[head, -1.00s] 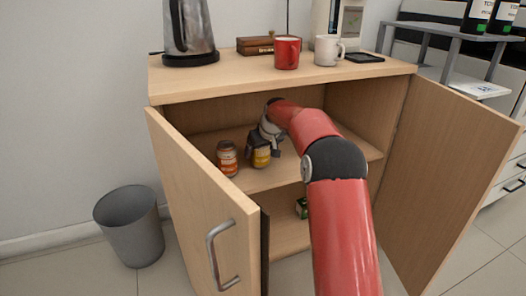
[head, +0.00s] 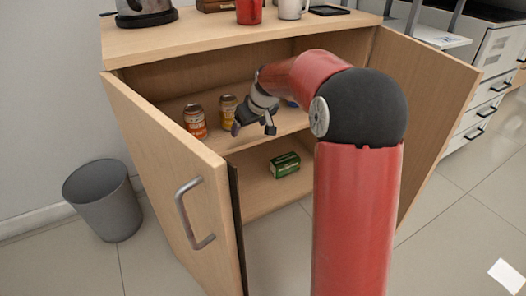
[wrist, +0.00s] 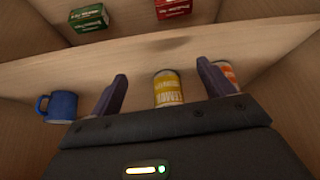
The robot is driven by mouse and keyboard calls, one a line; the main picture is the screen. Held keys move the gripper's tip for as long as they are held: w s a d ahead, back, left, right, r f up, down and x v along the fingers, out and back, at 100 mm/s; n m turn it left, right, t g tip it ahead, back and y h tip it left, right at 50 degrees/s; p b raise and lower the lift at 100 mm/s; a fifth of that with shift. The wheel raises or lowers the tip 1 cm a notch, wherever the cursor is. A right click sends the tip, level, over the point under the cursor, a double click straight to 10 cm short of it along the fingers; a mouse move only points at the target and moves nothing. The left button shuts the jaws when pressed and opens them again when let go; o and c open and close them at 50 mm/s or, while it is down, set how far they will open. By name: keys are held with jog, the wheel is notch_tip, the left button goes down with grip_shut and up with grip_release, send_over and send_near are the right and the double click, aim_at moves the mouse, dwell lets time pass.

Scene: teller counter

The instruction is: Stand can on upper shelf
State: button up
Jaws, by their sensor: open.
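A yellow can (head: 228,108) stands upright on the cabinet's upper shelf (head: 222,138), to the right of an orange-labelled jar (head: 195,122). In the wrist view the yellow can (wrist: 168,88) shows between the finger lines, beyond the fingertips. My gripper (head: 254,130) is open and empty, in front and to the right of the can in the head view, apart from it. Its two dark fingers are spread in the wrist view, and the jar (wrist: 228,72) shows partly behind one of them.
A blue mug (wrist: 62,106) is on the same shelf, mostly hidden by my arm in the head view. A green box (head: 285,165) and a red box (wrist: 173,8) are on the lower level. The open left door (head: 165,165) and right door (head: 432,110) flank the opening.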

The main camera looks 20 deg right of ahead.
jog(key=s+a+r+h, duration=0.1)
jog(key=s+r, duration=0.2)
jog(key=s, duration=0.3)
jog(key=s+a+r, duration=0.2)
jog(key=s+r, duration=0.1)
jog(key=s, duration=0.3)
jog(key=s+f+m, duration=0.2)
jog(key=s+m, duration=0.1)
jog(key=s, duration=2.1)
jog(key=shift+s+f+h, duration=0.2)
jog(key=shift+s+h, duration=0.1)
jog(key=shift+s, duration=0.05)
jog(key=shift+a+r, duration=0.1)
jog(key=shift+r, duration=0.05)
